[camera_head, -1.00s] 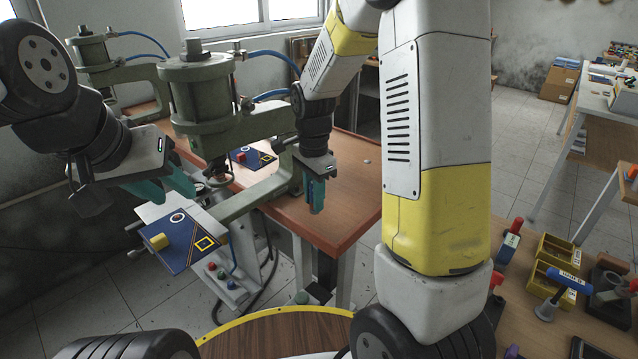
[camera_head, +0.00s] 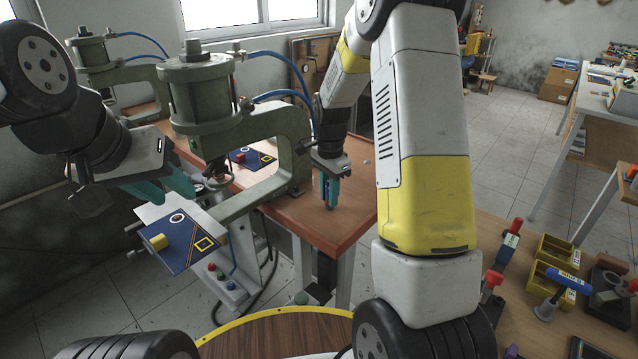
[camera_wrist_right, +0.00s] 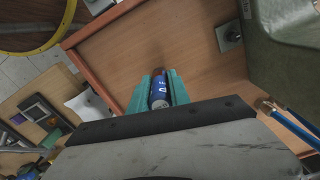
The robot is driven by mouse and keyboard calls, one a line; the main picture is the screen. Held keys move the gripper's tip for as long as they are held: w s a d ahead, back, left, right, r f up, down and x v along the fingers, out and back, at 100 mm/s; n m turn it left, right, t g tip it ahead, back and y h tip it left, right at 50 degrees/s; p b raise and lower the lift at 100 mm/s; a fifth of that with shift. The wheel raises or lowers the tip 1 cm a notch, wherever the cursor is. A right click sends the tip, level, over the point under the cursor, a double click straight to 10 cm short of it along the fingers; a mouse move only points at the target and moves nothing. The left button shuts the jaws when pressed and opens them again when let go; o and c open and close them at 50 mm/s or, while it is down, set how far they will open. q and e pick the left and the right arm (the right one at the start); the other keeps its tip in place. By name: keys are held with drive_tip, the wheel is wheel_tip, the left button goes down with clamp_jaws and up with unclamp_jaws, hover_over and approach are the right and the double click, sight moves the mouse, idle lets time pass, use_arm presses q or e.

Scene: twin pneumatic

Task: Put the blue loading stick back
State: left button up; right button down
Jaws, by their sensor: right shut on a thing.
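My right gripper (camera_head: 331,192) is shut on the blue loading stick (camera_wrist_right: 160,92), which has white lettering and stands between the teal fingers in the right wrist view. The stick shows only as a thin blue strip between the fingers in the head view. The gripper points down over the front right part of the brown press table (camera_head: 352,208); I cannot tell whether the stick touches it. My left gripper (camera_head: 168,190) is open and empty, at the left above the blue panel (camera_head: 185,243) of the near press.
The green near press (camera_head: 215,100) stands left of my right gripper. A blue-handled tool (camera_head: 568,280), a red-topped stick (camera_head: 511,238) and yellow bins (camera_head: 556,250) are on the right-hand bench. The press table's right corner is clear.

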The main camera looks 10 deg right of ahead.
drive_tip(key=shift+f, duration=0.15)
drive_tip(key=c, duration=1.2)
unclamp_jaws()
wheel_tip(320, 180, up, 11)
drive_tip(key=shift+r, duration=0.1)
drive_tip(key=shift+s+r, duration=0.1)
drive_tip(key=shift+r, duration=0.5)
drive_tip(key=s+a+r+n+t+y, duration=0.1)
drive_tip(key=s+r+n+t, duration=0.2)
drive_tip(key=s, duration=0.9)
drive_tip(key=s+a+r+n+t+y, duration=0.1)
drive_tip(key=s+r+n+t, duration=0.2)
drive_tip(key=s+r+n, duration=0.4)
drive_tip(key=shift+s+n, duration=1.8)
drive_tip(key=shift+s, duration=0.7)
